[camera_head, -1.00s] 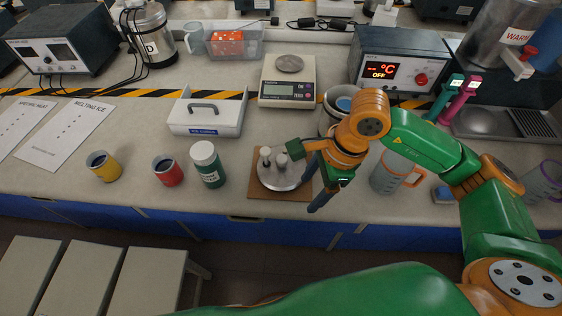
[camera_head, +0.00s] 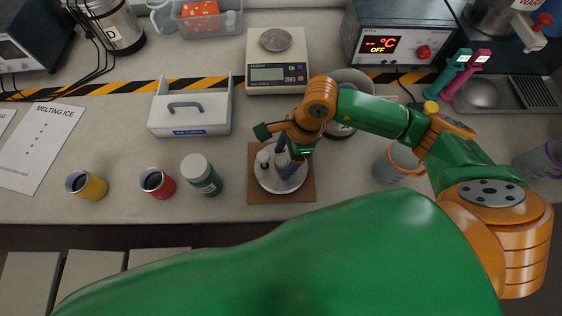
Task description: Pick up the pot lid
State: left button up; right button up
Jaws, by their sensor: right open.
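My right gripper (camera_head: 277,152) is over the far part of the lid, pointing down, with open jaws around or close beside the knobs. Whether a finger touches a knob I cannot tell. The gripper hides part of the lid. My left gripper is not in view.
A metal pot (camera_head: 350,80) stands behind my right arm, partly hidden. A scale (camera_head: 280,75) and a white box (camera_head: 190,115) are behind. A clear mug (camera_head: 393,163) stands right.

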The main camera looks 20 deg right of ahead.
jog(key=shift+w+a+f, duration=0.1)
jog(key=shift+f, duration=0.25)
jog(key=shift+w+f, duration=0.1)
jog(key=shift+w, duration=0.2)
jog(key=shift+c, duration=0.2)
jog(key=shift+s, duration=0.1)
grip_shut()
dwell(0.6)
